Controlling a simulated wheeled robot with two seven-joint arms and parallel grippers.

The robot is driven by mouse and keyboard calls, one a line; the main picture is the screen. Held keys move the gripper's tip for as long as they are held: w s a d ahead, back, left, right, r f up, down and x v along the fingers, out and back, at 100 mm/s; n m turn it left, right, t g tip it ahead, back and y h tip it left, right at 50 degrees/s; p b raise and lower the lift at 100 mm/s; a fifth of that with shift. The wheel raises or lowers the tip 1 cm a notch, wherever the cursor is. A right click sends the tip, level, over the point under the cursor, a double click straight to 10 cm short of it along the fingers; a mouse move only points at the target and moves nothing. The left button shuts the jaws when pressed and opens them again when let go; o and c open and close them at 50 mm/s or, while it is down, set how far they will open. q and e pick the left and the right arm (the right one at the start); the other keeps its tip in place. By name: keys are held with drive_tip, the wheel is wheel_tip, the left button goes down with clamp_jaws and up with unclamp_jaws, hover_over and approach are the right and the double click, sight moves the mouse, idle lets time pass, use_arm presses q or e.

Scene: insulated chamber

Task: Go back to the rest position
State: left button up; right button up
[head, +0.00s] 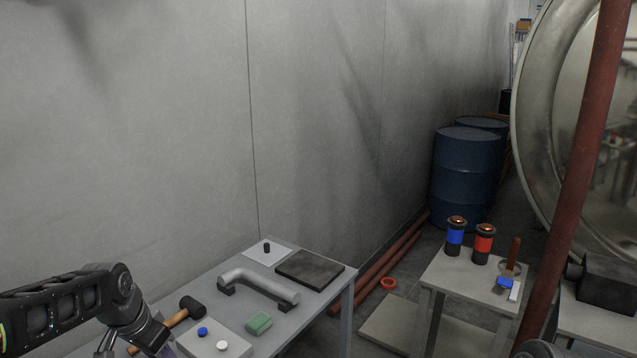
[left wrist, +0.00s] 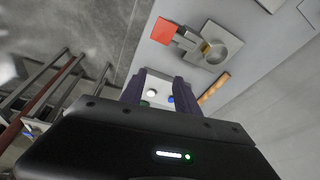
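My left arm comes in at the lower left of the head view, its gripper (head: 165,350) partly cut off by the bottom edge. In the left wrist view, the two dark fingers of the left gripper (left wrist: 160,88) stand apart with nothing held between them. Beyond them is a pale button box (left wrist: 158,85), which also shows on the table in the head view (head: 212,340). It has a blue button (head: 202,331) and a white button (head: 221,346). My right gripper is not in view.
The grey table (head: 325,305) holds a mallet (head: 190,308), a grey handle (head: 258,284), a green block (head: 259,323) and a dark plate (head: 310,269). A second table (head: 470,283) carries two canisters. A red pole (head: 575,190) stands at the right; blue drums (head: 465,170) stand behind.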

use_arm(q)
drive_tip(key=s+d+f+n+t+h+b, duration=0.1)
drive_tip(key=d+f+n+b, duration=0.1)
drive_tip(key=d+f, duration=0.7)
drive_tip(key=d+f+n+t+h+b, duration=0.15)
drive_tip(key=d+f, duration=0.25)
drive_tip(key=f, duration=0.9)
drive_tip(key=s+d+f+n+g+b, duration=0.1)
drive_tip(key=s+d+f+b, duration=0.1)
drive_tip(key=s+d+f, duration=0.2)
drive_tip(key=s+d+f+g+b, duration=0.2)
drive_tip(key=s+d+f, duration=0.1)
drive_tip(key=s+f, duration=0.7)
drive_tip(key=s+d+f+n+g+h+b, duration=0.1)
drive_tip(key=s+d+f+g+b, duration=0.1)
drive_tip(key=s+d+f, duration=0.2)
drive_tip(key=s+f, duration=0.3)
drive_tip(key=s, duration=0.3)
drive_tip(key=shift+s+d+f+n, duration=0.3)
drive_tip(key=shift+s+f+n, duration=0.05)
drive_tip(key=shift+f, duration=0.05)
